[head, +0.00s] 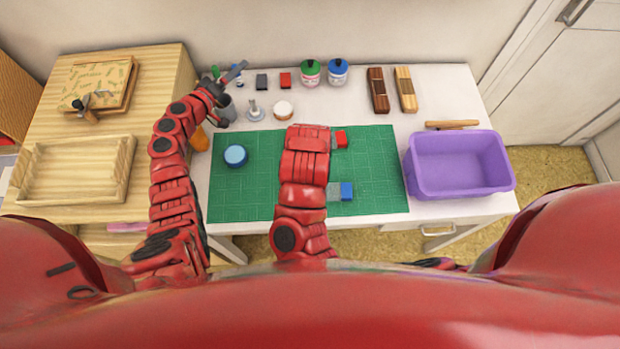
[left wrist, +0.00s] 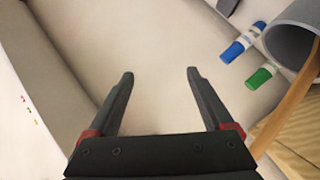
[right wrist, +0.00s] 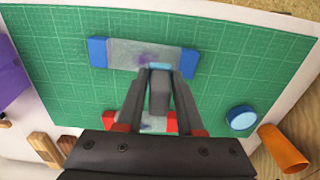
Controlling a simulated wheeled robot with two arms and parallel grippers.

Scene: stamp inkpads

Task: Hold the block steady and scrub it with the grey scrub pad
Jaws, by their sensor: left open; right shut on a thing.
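A grey block with blue ends (head: 334,192) lies on the green mat (head: 235,195); in the right wrist view the block (right wrist: 115,52) has a purple stain. Another grey block with red ends (head: 340,139) lies farther back, mostly hidden by my arm. My right gripper (right wrist: 160,80) is shut on a grey piece (right wrist: 160,98) with a light blue edge, over or against the near side of the blue-ended block; I cannot tell if they touch or if the piece is the scrub pad. My left gripper (head: 236,80) is open and empty near the grey cup (head: 228,108), away from the blocks.
A blue round tub (head: 235,155) stands on the mat's left. A purple bin (head: 458,163) is at right. Ink jars (head: 310,72), dark (head: 262,81) and red (head: 285,80) small blocks, and wooden blocks (head: 378,90) line the back. The mat's right part is clear.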

